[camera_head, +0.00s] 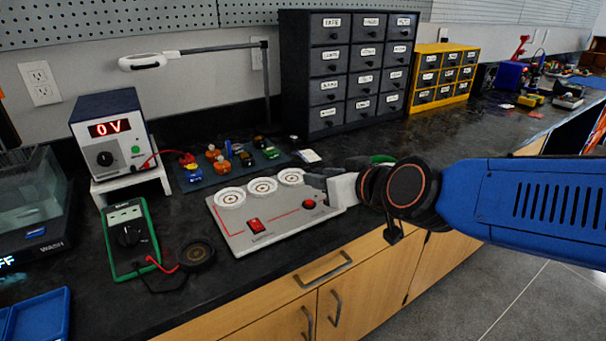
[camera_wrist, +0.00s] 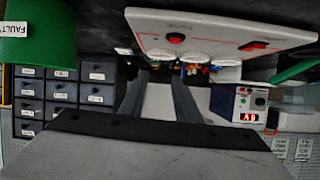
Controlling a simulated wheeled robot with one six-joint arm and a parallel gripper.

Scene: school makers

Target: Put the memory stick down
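I cannot make out a memory stick for certain in either view. My gripper (camera_head: 316,183) is low over the right end of the grey panel (camera_head: 240,236), which has three round white dishes, a red switch and a red knob. In the wrist view, which is upside down, the two dark fingers of my gripper (camera_wrist: 159,78) stand apart. A small pale, flat item (camera_head: 308,156) lies on the counter behind the panel. It is too small to identify.
A power supply reading 0 V (camera_head: 108,128) and a green multimeter (camera_head: 131,238) stand left. Behind are a dark mat (camera_head: 205,180) with small parts, a black drawer cabinet (camera_head: 345,70) and a yellow one (camera_head: 440,75). A green container (camera_wrist: 38,35) marked FAULT is close by.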

